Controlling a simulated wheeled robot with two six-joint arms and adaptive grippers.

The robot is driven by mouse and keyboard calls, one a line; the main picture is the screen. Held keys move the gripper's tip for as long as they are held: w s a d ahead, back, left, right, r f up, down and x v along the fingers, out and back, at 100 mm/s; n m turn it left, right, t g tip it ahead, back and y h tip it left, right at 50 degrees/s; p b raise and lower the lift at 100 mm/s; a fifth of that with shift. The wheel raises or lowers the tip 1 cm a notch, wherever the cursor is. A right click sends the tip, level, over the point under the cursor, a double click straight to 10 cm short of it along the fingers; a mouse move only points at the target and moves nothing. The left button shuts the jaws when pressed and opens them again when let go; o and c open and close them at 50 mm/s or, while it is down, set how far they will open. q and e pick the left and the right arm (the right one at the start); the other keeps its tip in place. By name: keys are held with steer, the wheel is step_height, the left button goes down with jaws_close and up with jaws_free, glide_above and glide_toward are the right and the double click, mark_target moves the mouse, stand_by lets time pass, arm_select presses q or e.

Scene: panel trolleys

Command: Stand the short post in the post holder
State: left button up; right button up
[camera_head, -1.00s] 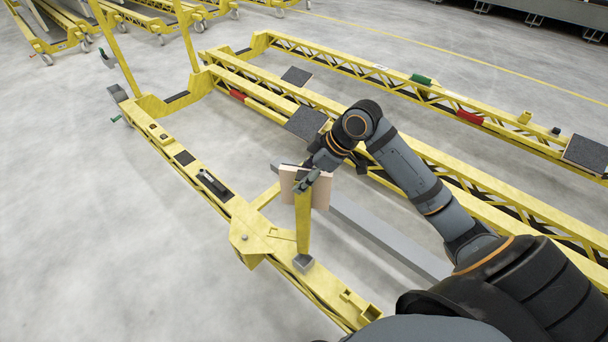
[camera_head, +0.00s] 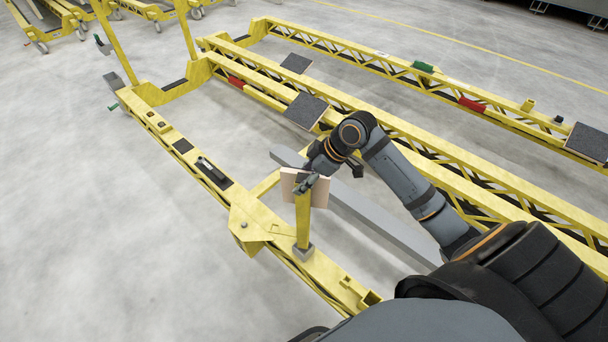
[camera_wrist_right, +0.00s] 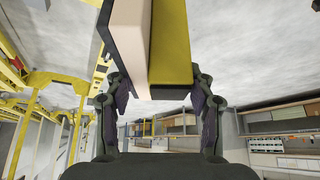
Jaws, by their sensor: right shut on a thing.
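The short post (camera_head: 303,220) is yellow, with a pale board at its top and a grey foot at its lower end. My right gripper (camera_head: 306,182) is shut on its upper part. The post looks nearly upright, with its foot over the near trolley's yellow beam; I cannot tell whether it touches. In the right wrist view the post (camera_wrist_right: 170,45) shows yellow beside the pale board, between the two fingers (camera_wrist_right: 158,88). A small square yellow socket, likely the post holder (camera_head: 370,298), is on the beam to the right of the foot. My left gripper is out of view.
The near trolley's beam (camera_head: 150,95) runs up to the left, with tall yellow posts at its far end. A long grey bar (camera_head: 385,225) lies behind the held post. Truss beams with dark pads (camera_head: 306,110) lie beyond. Floor at left is clear.

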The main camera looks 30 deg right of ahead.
arm_select(q)
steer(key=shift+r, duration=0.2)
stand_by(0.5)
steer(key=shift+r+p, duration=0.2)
steer(key=shift+p, duration=0.25)
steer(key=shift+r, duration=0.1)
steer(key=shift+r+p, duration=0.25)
steer(key=shift+p, duration=0.1)
stand_by(0.6)
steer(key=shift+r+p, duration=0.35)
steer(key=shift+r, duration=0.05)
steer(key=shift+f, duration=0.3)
stand_by(0.6)
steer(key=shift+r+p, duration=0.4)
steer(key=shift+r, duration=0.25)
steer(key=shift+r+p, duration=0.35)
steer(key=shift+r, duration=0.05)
stand_by(0.6)
